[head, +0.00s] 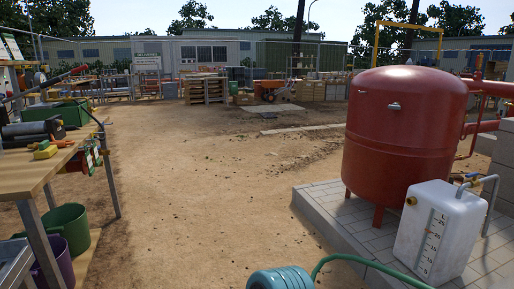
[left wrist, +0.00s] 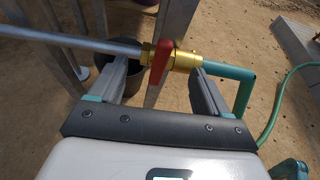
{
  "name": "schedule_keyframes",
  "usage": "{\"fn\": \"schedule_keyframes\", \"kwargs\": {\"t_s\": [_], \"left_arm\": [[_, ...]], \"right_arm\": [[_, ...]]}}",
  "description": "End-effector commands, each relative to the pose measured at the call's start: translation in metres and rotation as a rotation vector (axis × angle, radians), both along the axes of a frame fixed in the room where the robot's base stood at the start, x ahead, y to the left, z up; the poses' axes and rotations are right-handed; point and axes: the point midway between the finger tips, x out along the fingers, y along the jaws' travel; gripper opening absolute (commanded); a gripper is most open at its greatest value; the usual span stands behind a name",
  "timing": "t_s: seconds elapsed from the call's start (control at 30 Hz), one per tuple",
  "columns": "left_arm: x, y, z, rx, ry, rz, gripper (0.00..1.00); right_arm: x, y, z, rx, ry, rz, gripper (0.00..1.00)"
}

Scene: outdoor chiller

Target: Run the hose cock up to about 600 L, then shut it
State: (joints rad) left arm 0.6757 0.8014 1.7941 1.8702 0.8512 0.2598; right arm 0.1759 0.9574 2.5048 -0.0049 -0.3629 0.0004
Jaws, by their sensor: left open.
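The hose cock is a brass valve (left wrist: 185,61) with a red lever (left wrist: 159,64), in the left wrist view. The lever lies crosswise to the pipe line. A grey pipe (left wrist: 75,40) joins the valve on the left and a teal hose piece (left wrist: 235,78) on the right. My left gripper (left wrist: 160,72) is open, with its fingers apart on either side of the lever; I cannot tell if they touch the valve. A white tank (head: 440,230) with a litre scale (head: 432,243) stands at right in the head view; its level is unclear. My right gripper is not in view.
A large red vessel (head: 405,125) stands on the paved plinth (head: 335,220) behind the white tank. A workbench (head: 40,172) with tools is at left. The dirt ground between is clear.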

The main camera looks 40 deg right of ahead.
Motion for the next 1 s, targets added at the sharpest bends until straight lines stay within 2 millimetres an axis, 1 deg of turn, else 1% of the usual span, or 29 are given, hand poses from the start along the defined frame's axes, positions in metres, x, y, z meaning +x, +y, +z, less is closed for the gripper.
{"fn": "schedule_keyframes", "kwargs": {"t_s": [0.03, 0.1, 0.3, 0.87, 1.0], "left_arm": [[-0.005, 0.003, 0.005, 0.0, 0.0, 0.001, 0.77], [-0.013, 0.006, 0.007, 0.0, 0.0, 0.001, 0.77], [-0.028, 0.012, 0.012, 0.0, -0.001, 0.0, 0.77], [-0.029, 0.012, 0.012, 0.0, -0.001, -0.001, 0.77], [-0.036, 0.015, 0.015, 0.0, 0.0, 0.0, 0.77]], "right_arm": [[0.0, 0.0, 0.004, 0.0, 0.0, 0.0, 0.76], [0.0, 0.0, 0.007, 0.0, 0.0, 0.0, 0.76], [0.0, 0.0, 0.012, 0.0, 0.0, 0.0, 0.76], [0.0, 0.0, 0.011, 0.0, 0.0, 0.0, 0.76], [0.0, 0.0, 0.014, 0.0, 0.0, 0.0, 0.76]]}}
